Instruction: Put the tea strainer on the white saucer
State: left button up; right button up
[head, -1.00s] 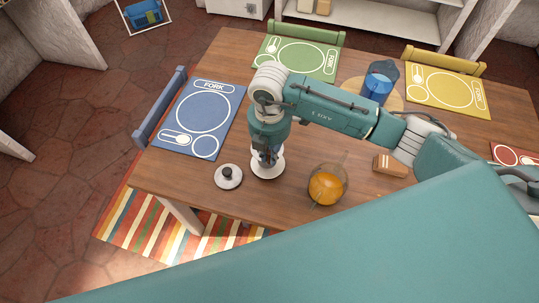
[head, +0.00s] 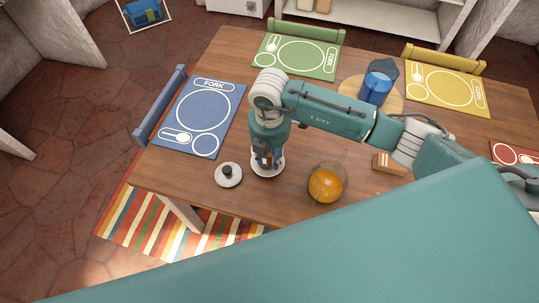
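The white saucer (head: 269,174) lies on the wooden table, partly hidden under my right gripper. My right gripper (head: 267,163) points straight down over the saucer, its fingertips close to it. The fingers are small and dark here, and I cannot tell whether they are open or shut on something. I cannot make out the tea strainer; it may be hidden at the fingers. My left gripper is not in view.
A white lid with a black knob (head: 228,174) lies left of the saucer. A glass pot of orange tea (head: 326,184) stands to the right, near a small brown box (head: 389,165). A blue jug (head: 377,84) stands farther back. The blue placemat (head: 202,117) is at left.

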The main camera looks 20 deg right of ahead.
notch_tip(320, 180, up, 11)
jog(key=b, duration=0.3)
jog(key=shift+f, duration=0.15)
jog(key=shift+r, duration=0.7)
